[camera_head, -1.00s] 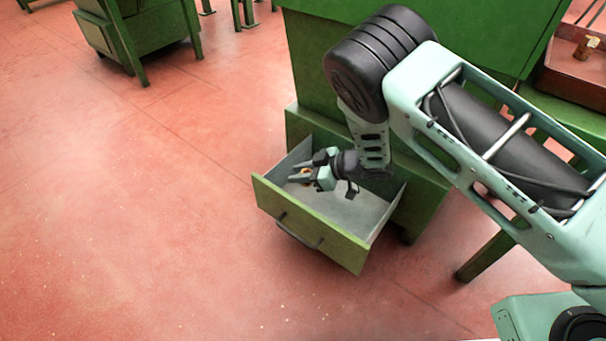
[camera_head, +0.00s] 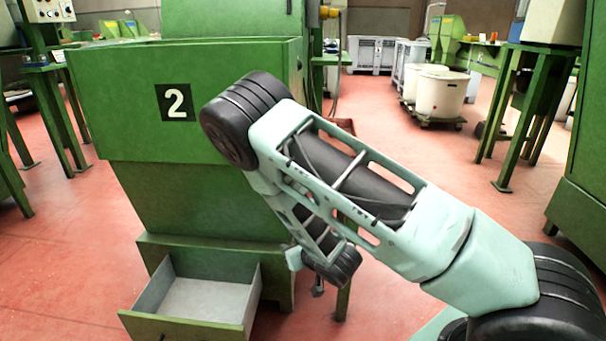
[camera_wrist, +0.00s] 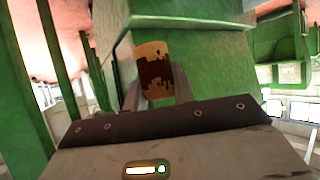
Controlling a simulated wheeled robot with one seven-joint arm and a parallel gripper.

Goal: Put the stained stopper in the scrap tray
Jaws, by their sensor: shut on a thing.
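The stained stopper (camera_wrist: 155,72) is a pale cork with a dark brown, jagged-edged stain. It shows in the wrist view, between the fingers of my gripper (camera_wrist: 161,88), which is shut on it. In the head view my arm hides most of the gripper, and the stopper cannot be made out. A small piece of a reddish-brown tray (camera_head: 345,126) shows behind my arm; I cannot tell whether it is the scrap tray, and its inside is hidden.
The drawer (camera_head: 200,300) below the green machine (camera_head: 190,120) marked 2 stands open, its visible floor bare. White tubs (camera_head: 440,95) and grey crates (camera_head: 372,52) stand farther back. Red floor (camera_head: 440,210) lies open to the right.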

